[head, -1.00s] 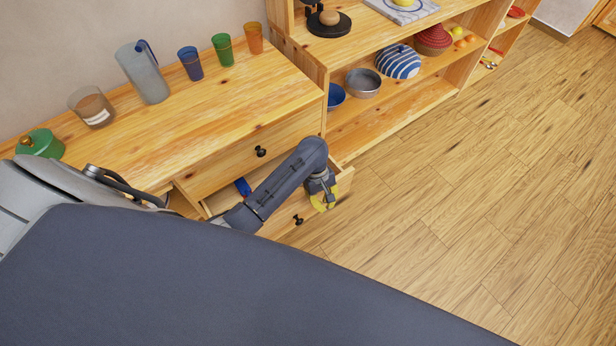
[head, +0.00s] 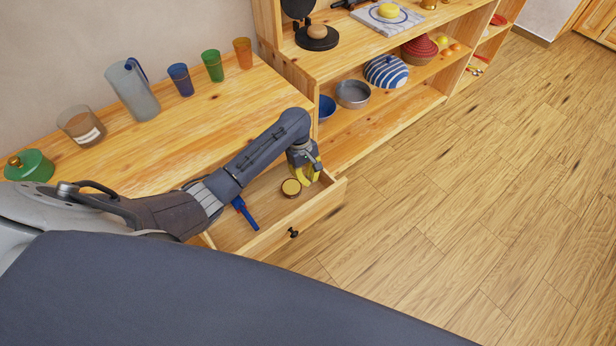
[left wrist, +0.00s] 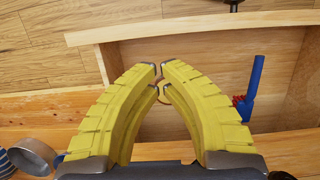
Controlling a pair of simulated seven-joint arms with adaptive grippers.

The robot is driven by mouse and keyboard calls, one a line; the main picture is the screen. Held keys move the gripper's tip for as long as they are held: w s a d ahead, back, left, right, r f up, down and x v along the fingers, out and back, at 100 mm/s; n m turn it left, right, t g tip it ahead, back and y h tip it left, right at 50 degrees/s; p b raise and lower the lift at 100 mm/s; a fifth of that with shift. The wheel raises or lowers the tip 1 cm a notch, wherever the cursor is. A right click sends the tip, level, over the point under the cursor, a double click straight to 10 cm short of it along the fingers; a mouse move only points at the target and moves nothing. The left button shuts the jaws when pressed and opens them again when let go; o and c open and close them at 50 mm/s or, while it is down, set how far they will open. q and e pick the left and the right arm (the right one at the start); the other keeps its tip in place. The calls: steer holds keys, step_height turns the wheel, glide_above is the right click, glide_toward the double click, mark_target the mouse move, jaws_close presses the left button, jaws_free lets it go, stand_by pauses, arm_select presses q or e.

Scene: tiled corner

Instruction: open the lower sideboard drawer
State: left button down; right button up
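The lower sideboard drawer (head: 318,207) stands pulled out, its inside open to view, with a black knob (head: 293,233) on its front. Its front panel (left wrist: 190,28) crosses the top of the left wrist view. My left gripper (head: 308,176), with yellow fingers, is over the right end of the open drawer, inward of the front panel. In the left wrist view its fingertips (left wrist: 160,80) are nearly together, with only a narrow gap and nothing visibly held. Whether they touch the drawer is unclear. My arm hides most of the upper drawer. My right gripper is out of view.
Cups, a pitcher (head: 132,90) and a green pot (head: 30,166) stand on the sideboard top (head: 190,125). A shelf with dishes adjoins at right. The floor (head: 450,200) is clear.

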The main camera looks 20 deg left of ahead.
arm_select(q)
glide_toward(324, 206)
steer(key=shift+s+a+f, duration=0.2)
steer(key=shift+a+f, duration=0.7)
steer(key=shift+s+a+f, duration=0.2)
steer(key=shift+a+f, duration=0.65)
steer(key=s+d, duration=0.1)
steer(key=d, duration=0.1)
steer(key=s+d, duration=0.1)
steer(key=d, duration=0.1)
steer(key=s+d, duration=0.1)
steer(key=d, duration=0.1)
steer(key=shift+s+d, duration=0.35)
